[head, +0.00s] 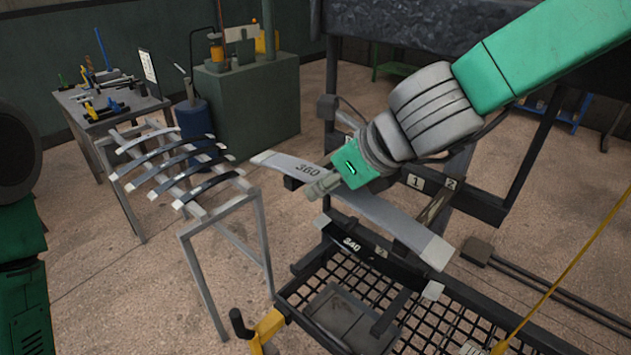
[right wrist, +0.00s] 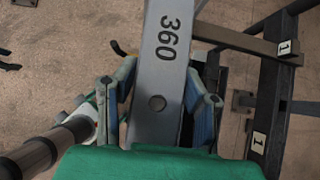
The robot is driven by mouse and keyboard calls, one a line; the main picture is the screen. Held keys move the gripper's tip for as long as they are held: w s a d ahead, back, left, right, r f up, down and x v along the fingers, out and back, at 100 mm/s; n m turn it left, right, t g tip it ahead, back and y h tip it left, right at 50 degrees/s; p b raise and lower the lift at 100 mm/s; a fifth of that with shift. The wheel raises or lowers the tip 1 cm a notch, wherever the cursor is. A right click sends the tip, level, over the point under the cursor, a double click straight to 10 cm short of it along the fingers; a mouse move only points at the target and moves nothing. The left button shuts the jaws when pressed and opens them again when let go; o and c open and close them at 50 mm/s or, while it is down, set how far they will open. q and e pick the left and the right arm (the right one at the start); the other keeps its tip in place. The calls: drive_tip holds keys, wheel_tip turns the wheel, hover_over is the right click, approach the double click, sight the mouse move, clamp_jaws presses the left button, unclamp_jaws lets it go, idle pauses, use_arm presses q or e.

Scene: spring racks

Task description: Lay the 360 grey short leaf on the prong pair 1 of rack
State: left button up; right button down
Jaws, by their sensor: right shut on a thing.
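The 360 grey short leaf (head: 405,222) is a long, slightly curved grey bar with paler ends, marked 360. My right gripper (head: 322,187) is shut on it near its middle. The right wrist view shows the leaf (right wrist: 157,75) between the two fingers of the gripper (right wrist: 160,95), with a round hole near them. The dark rack (head: 480,205) stands behind and right of the leaf, with number plate 1 (head: 415,182) beside plate 2. In the right wrist view a prong marked 1 (right wrist: 245,40) passes behind the leaf; contact cannot be told. My left gripper is out of view.
A leaf marked 340 (head: 352,245) lies lower, over a black mesh cart (head: 455,315) with yellow parts. A grey stand (head: 225,212) at left carries several dark and grey leaves. A tool table (head: 120,110) and green cabinet (head: 250,95) stand behind.

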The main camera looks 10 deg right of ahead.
drive_tip(key=w+d+f, duration=0.1)
drive_tip(key=d+f+b, duration=0.1)
drive_tip(key=shift+w+d+f, duration=0.35)
drive_tip(key=shift+w, duration=0.05)
drive_tip(key=shift+a, duration=0.25)
drive_tip(key=shift+d, duration=0.25)
drive_tip(key=c, duration=0.9)
unclamp_jaws()
drive_tip(key=shift+d, duration=0.25)
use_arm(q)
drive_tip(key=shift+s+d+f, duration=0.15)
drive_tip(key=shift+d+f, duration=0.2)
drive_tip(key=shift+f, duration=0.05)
use_arm(e)
approach(344, 187)
drive_tip(key=shift+w+d+f, duration=0.5)
drive_tip(key=shift+w+d, duration=0.15)
drive_tip(key=shift+w, duration=0.1)
drive_tip(key=shift+w+d+f, duration=0.5)
drive_tip(key=shift+w+d, duration=0.2)
